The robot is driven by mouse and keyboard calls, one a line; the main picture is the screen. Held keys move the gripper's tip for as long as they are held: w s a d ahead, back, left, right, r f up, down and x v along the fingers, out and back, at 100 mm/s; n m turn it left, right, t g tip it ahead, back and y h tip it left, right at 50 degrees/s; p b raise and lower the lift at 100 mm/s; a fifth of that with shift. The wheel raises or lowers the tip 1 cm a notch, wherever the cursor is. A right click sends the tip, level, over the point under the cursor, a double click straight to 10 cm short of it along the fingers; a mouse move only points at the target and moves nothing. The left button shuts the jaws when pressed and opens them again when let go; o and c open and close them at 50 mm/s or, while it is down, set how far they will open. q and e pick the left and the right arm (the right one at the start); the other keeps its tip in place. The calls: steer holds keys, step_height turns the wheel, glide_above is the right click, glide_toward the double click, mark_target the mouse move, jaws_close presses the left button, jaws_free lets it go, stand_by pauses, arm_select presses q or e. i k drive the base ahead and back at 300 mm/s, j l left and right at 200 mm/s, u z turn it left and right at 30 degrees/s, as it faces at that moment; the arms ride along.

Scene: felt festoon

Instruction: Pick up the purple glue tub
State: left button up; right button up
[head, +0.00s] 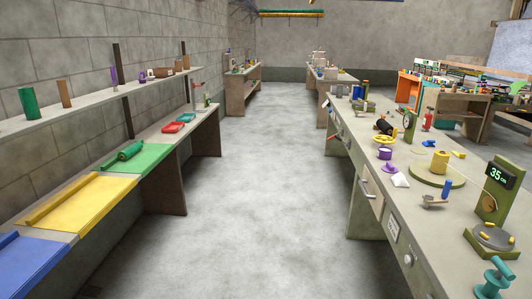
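A small purple tub (385,155) with a pale top stands upright on the right-hand workbench (420,170), near its aisle-side edge. It looks like the glue tub, but no label can be read. A yellow ring-shaped thing (383,139) is just behind it, and a white crumpled-looking piece (400,180) lies just in front of it. Neither of my grippers shows in the head view.
A round green base with a yellow cylinder (439,161) stands right of the tub. The left bench holds yellow (90,205) and green sheets. The floor aisle (265,190) between benches is clear.

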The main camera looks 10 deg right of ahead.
mark_target(384, 153)
steer(key=i+z, duration=0.25)
steer(key=i, duration=0.65)
steer(key=i+j+z, duration=0.1)
steer(key=i+z, duration=0.2)
steer(key=i, duration=0.6)
